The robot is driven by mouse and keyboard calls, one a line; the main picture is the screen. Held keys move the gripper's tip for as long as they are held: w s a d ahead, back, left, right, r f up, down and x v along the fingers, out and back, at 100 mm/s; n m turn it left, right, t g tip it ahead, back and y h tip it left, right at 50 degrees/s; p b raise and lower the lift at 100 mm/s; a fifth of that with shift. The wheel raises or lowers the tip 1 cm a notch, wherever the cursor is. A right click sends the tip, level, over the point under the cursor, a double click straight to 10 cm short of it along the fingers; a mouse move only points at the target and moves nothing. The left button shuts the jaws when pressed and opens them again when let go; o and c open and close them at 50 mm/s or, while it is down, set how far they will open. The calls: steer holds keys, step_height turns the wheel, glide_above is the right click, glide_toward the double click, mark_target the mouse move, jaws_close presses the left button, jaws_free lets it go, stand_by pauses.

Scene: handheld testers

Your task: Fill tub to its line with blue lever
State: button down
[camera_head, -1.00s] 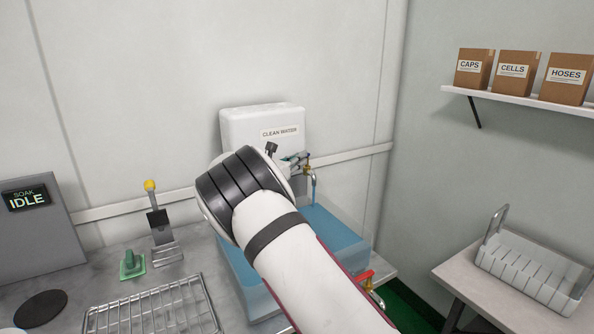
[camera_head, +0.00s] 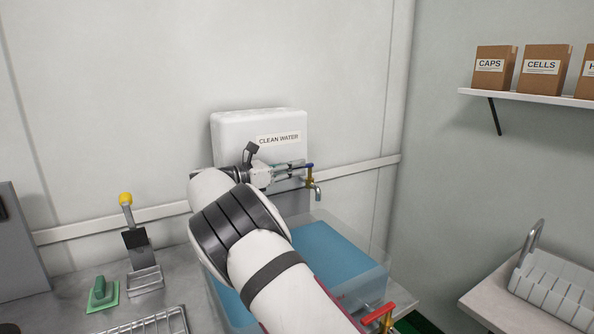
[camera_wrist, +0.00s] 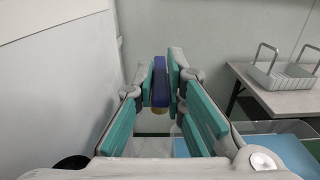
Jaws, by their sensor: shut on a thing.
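The clear tub (camera_head: 365,268) holds blue water (camera_head: 325,250) and stands below the white clean water tank (camera_head: 228,135); I cannot make out a fill line. The brass tap (camera_head: 311,183) has its grey spout over the tub, and no stream shows below it. The blue lever (camera_head: 308,166) is on top of the tap. My gripper (camera_head: 300,167) reaches it from the left. In the wrist view, my gripper (camera_wrist: 161,82) has its teal fingers shut on the blue lever (camera_wrist: 160,70). My arm hides part of the tub.
A red-handled tap (camera_head: 380,312) is low at the tub's front right. A yellow-knobbed stand (camera_head: 133,240) and a green scrubber (camera_head: 102,294) are on the left counter. A rack (camera_head: 558,283) stands on the right table. Boxes (camera_head: 543,70) sit on a wall shelf.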

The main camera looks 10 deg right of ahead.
stand_by(0.3)
steer(key=c, duration=1.6)
jaws_free()
steer(key=shift+c, duration=0.2)
steer(key=v, duration=1.2)
